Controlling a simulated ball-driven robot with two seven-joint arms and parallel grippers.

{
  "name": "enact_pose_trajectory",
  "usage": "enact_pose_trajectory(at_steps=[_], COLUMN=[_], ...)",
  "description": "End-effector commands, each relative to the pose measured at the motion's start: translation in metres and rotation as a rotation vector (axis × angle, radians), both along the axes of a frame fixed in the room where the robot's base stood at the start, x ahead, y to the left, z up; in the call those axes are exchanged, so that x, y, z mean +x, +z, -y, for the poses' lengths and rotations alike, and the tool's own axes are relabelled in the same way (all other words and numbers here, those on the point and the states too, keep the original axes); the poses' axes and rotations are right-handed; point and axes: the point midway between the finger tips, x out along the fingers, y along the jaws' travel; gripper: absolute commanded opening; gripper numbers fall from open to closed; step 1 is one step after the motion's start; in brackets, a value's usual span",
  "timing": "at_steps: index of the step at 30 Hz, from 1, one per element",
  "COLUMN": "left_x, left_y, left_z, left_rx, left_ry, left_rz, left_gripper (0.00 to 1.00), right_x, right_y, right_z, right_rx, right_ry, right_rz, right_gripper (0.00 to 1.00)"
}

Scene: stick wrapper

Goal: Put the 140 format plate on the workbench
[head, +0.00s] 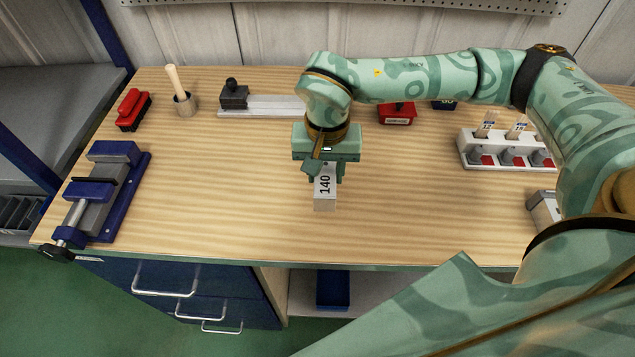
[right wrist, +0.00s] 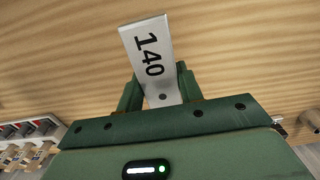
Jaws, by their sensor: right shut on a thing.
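The 140 format plate (head: 325,187) is a small pale metal plate with a black "140" on a white face. My right gripper (head: 324,172) is shut on it, over the middle of the wooden workbench (head: 420,210). In the right wrist view the plate (right wrist: 148,55) sticks out from between the two green fingers (right wrist: 160,88), its number facing the camera. Whether the plate's lower end touches the bench top I cannot tell. My left gripper is not in view.
A blue vise (head: 105,190) stands at the left. A red brush (head: 133,110), a cup with a wooden-handled tool (head: 184,103), a metal rail with a dark block (head: 265,105) and a white rack (head: 505,152) stand around. Bare wood lies left and right of the plate.

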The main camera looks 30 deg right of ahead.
Motion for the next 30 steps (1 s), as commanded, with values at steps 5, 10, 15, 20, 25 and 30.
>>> enact_pose_trajectory(at_steps=[5, 10, 15, 20, 25, 30], left_x=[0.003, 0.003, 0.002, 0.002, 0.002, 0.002], left_y=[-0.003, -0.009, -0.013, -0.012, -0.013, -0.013], left_z=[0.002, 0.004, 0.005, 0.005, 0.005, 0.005], left_rx=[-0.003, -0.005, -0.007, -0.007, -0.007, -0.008], left_ry=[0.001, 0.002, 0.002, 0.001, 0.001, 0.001], left_rz=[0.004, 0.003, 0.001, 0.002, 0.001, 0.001], left_gripper=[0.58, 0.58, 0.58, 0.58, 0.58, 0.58], right_x=[0.009, 0.015, 0.015, 0.016, 0.015, 0.015], right_y=[-0.012, -0.033, -0.052, -0.05, -0.053, -0.053], right_z=[-0.005, -0.009, -0.008, -0.008, -0.008, -0.008], right_rx=[0.001, 0.001, 0.001, 0.001, 0.0, 0.0], right_ry=[0.0, -0.001, 0.0, 0.001, 0.0, 0.0], right_rz=[0.001, -0.003, 0.001, 0.003, 0.0, 0.0], right_gripper=[0.0, 0.0, 0.0, 0.0, 0.42, 0.58])
